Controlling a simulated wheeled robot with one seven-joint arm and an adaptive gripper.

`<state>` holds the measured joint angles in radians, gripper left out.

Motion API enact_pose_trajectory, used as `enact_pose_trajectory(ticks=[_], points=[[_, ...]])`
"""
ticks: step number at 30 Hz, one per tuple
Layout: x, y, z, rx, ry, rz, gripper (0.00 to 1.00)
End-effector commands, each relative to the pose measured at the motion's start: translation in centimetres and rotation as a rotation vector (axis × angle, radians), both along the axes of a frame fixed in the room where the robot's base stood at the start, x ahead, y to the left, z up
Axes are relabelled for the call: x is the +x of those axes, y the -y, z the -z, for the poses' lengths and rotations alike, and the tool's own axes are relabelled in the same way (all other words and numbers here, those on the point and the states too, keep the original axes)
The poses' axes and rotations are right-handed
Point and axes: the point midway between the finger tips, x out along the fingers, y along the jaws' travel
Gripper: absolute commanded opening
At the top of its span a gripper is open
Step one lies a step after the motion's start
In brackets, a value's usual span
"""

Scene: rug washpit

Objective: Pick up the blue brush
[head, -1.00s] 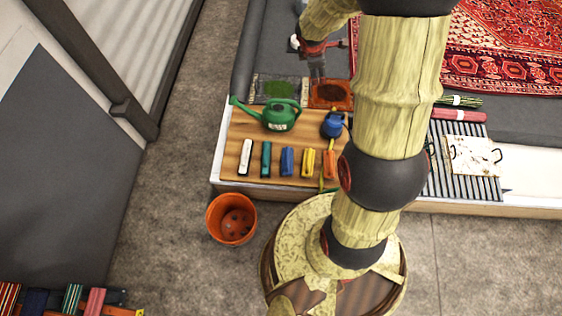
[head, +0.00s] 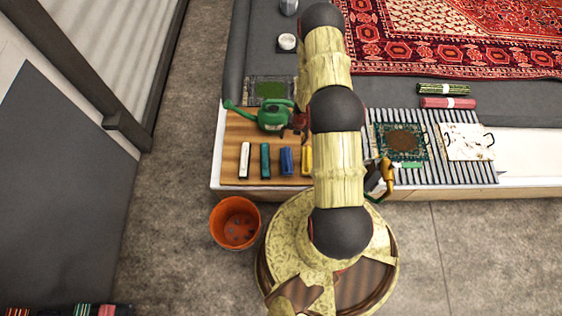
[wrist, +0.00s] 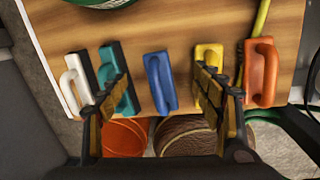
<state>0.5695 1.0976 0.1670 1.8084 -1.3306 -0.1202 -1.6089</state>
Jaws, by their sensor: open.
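The blue brush (head: 287,161) lies on the wooden board (head: 231,157) in the head view, in a row between the teal brush (head: 265,160) and the yellow brush (head: 307,159). In the wrist view the blue brush (wrist: 160,83) lies near the middle, beyond and between my fingertips. My gripper (wrist: 163,82) is open and empty above the row. Its left finger overlaps the teal brush (wrist: 116,82) in the picture, its right finger the yellow brush (wrist: 208,59). In the head view my arm hides most of the gripper.
A white brush (wrist: 76,83) and an orange brush (wrist: 261,72) lie at the row's ends. A green watering can (head: 272,116) stands behind the row. An orange pot (head: 236,222) is on the floor in front. Trays lie on the striped rack (head: 440,173) at right.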

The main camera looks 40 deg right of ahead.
Motion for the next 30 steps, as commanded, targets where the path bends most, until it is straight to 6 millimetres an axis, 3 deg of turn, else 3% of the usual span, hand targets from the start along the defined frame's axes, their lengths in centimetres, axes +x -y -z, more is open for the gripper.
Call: enact_pose_trajectory(ticks=[1,3,9,30], points=[[-1.2,-0.6,1.9,0.023,-0.009,-0.037,0.66],[-2.4,-1.4,3.8,0.05,-0.015,-0.092,0.66],[-4.2,-2.8,6.5,0.092,-0.016,-0.174,0.66],[-3.8,-3.7,14.2,0.094,-0.016,-0.181,0.66]])
